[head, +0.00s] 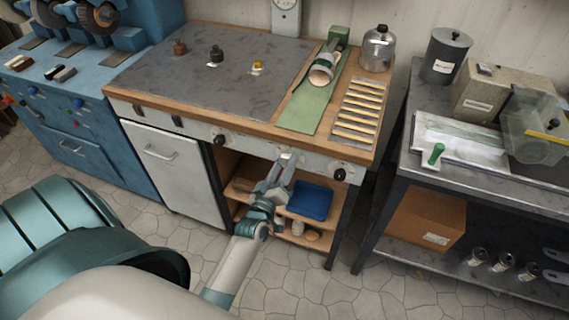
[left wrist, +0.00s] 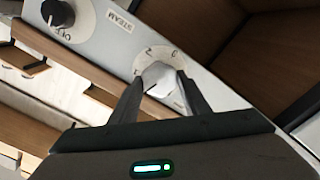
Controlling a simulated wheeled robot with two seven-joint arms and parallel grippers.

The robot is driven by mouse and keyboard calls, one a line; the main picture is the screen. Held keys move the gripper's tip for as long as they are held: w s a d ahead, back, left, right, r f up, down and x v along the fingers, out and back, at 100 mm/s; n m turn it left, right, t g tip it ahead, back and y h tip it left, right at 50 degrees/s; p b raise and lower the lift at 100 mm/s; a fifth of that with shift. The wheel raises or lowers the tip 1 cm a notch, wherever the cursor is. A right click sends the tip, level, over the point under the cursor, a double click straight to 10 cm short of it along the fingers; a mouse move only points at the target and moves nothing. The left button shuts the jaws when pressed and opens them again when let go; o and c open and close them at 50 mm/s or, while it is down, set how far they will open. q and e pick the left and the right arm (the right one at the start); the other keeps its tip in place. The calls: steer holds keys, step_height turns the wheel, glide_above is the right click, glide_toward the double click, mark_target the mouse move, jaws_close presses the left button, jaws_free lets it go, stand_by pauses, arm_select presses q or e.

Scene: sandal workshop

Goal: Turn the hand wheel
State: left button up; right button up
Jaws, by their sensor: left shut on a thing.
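My left gripper (head: 282,164) reaches the front panel (head: 250,143) of the wooden-topped bench. In the left wrist view its fingers (left wrist: 160,82) are shut on a pale faceted knob (left wrist: 157,76), one finger on each side. A round white dial plate (left wrist: 172,56) with numbers sits behind this knob; the fingers partly hide it. I see no spoked wheel in either view, and cannot tell whether this knob is the hand wheel. My right gripper is not in view.
A black knob (left wrist: 57,13) beside a STEAM label (left wrist: 120,21) is on the same panel. Another black knob (head: 340,174) is at its right end. Below are open shelves with a blue bin (head: 310,200). A grey metal table (head: 385,195) stands to the right.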

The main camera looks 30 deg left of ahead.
arm_select(q)
steer(key=shift+f+n, duration=0.1)
steer(key=shift+n, duration=1.5)
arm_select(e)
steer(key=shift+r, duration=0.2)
arm_select(q)
steer(key=o, duration=1)
steer(key=shift+b+v, duration=1.8)
steer(key=shift+v, duration=6.95)
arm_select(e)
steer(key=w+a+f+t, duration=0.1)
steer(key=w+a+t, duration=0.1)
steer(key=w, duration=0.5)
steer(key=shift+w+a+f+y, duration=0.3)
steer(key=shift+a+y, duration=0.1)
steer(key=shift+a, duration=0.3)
